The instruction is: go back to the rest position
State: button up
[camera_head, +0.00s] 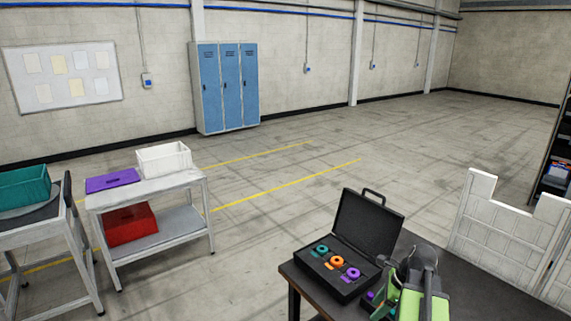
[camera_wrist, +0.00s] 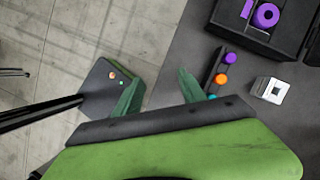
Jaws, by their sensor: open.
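My gripper (camera_wrist: 158,92) is open, with its two green fingers apart and nothing between them in the wrist view. In the head view my green and grey arm (camera_head: 420,290) is at the bottom right, over the near part of the dark table (camera_head: 465,297). The fingers hang close to the table's edge, with a small dark rack (camera_wrist: 216,72) of purple, orange and teal round pieces just right of them. An open black case (camera_head: 366,228) stands beyond, holding a teal, an orange and a purple ring-like piece.
A small silver block (camera_wrist: 271,90) lies on the table right of the rack. A white cart (camera_head: 150,190) with bins and another table with a teal bin (camera_head: 25,186) stand left. The middle floor is clear.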

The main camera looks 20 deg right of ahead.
jog(key=w+a+f+n+g+h+b, duration=0.1)
jog(key=w+a+f+n+b, duration=0.1)
jog(key=a+n, duration=0.6)
jog(key=w+a+f+n+h+b, duration=0.1)
jog(key=w+a+f+n+b, duration=0.1)
jog(key=a+f+n, duration=0.3)
jog(key=w+a+f+n+g+h+b, duration=0.1)
jog(key=a+f+n+b, duration=0.3)
jog(key=a+n, duration=0.8)
jog(key=w+a, duration=0.1)
jog(key=a, duration=0.6)
jog(key=shift+w+a+n+g, duration=0.2)
jog(key=shift+w+n+g, duration=0.1)
jog(key=shift+n, duration=0.1)
